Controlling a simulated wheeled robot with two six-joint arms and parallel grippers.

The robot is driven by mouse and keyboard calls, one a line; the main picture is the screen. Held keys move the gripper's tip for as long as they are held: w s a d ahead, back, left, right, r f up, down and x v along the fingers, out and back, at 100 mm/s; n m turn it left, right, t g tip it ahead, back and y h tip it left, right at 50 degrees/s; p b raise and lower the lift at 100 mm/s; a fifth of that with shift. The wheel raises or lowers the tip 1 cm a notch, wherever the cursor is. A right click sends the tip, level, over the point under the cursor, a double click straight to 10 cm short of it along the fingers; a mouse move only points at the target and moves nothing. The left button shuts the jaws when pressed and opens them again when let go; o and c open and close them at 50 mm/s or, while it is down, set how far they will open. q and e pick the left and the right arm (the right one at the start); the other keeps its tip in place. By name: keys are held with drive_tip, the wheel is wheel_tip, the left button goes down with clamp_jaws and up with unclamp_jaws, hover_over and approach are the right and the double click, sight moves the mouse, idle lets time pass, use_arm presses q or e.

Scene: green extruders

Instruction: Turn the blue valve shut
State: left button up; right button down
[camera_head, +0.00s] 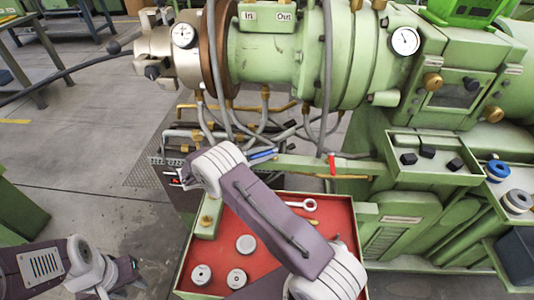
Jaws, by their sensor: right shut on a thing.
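The blue valve handle (263,154) is a short, slightly tilted lever on the pipework below the large green extruder barrel. My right arm reaches up and left across the red tray, and its wrist is right beside the blue handle. My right gripper (246,159) is shut on the blue valve, with its fingers mostly hidden behind the wrist. My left gripper (126,274) is low at the left, far from the valve; its fingertips are too dark and small to read.
A red valve handle (332,163) hangs to the right of the blue one. Hoses and thin pipes crowd the valve area. Grey floor (75,170) at left is clear.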

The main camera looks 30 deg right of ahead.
drive_tip(key=c, duration=1.4)
unclamp_jaws()
drive_tip(key=shift+a, duration=0.1)
drive_tip(key=a, duration=0.9)
drive_tip(key=shift+w, duration=0.35)
